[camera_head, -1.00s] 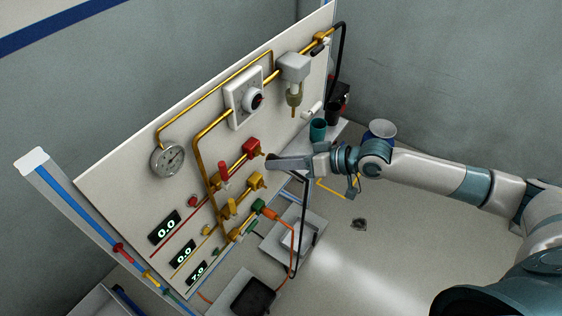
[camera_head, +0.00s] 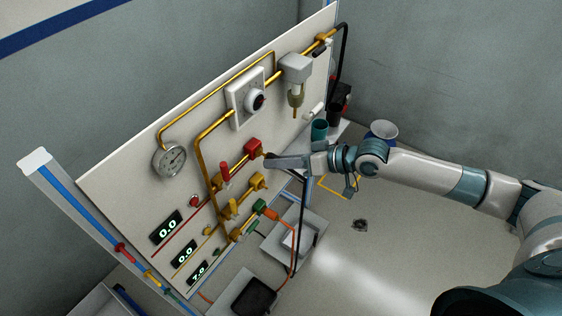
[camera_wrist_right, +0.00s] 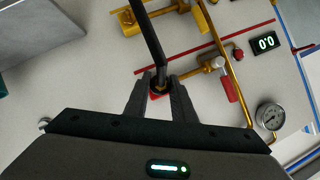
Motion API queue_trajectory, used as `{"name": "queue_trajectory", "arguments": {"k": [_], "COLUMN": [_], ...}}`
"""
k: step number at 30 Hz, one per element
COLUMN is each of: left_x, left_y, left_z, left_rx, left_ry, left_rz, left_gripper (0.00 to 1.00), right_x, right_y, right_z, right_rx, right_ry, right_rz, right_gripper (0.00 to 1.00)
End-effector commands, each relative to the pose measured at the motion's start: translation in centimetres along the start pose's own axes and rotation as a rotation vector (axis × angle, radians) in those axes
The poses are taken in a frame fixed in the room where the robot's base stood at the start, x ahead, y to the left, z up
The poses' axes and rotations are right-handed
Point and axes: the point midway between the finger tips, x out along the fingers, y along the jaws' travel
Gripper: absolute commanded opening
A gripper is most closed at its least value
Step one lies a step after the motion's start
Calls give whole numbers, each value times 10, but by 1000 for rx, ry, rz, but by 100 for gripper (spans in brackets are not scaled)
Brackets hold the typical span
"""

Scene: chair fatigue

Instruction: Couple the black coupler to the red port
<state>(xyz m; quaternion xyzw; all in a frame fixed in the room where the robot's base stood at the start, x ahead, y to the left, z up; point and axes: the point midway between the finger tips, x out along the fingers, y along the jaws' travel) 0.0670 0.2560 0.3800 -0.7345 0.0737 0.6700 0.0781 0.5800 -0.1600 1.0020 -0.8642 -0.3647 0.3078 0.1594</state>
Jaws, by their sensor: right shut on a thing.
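My right gripper (camera_head: 267,160) is at the panel, just beside the red port (camera_head: 253,147). The red port also shows in the right wrist view (camera_wrist_right: 155,95), between and behind the fingers. The gripper (camera_wrist_right: 160,79) is shut on the black coupler (camera_wrist_right: 158,84), at the end of a black hose (camera_wrist_right: 147,40). The coupler is in line with the red port in the wrist view. The fingers hide most of it, so I cannot tell whether it is seated or only close. My left gripper is not in view.
A yellow port (camera_head: 257,180) and a green port (camera_head: 258,206) with an orange coupler (camera_head: 271,214) sit below the red one. A red-handled valve (camera_head: 225,172) and a gauge (camera_head: 169,159) are on the panel (camera_head: 130,180). A teal cup (camera_head: 319,130) stands behind my gripper.

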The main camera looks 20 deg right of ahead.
Motion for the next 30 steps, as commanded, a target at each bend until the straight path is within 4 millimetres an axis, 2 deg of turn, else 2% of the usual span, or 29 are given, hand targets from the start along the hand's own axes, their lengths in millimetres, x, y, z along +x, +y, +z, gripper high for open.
{"name": "queue_trajectory", "arguments": {"k": [27, 28, 30], "left_x": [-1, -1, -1], "left_y": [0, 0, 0], "left_z": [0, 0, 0], "left_rx": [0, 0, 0], "left_ry": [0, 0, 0], "left_rz": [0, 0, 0], "left_gripper": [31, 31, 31], "right_x": [17, 17, 17], "right_y": [-1, -1, -1], "right_z": [-10, -10, -10], "right_rx": [0, 0, 0], "right_ry": [1, 1, 1], "right_rz": [-1, -1, -1], "right_gripper": [0, 25, 42]}}
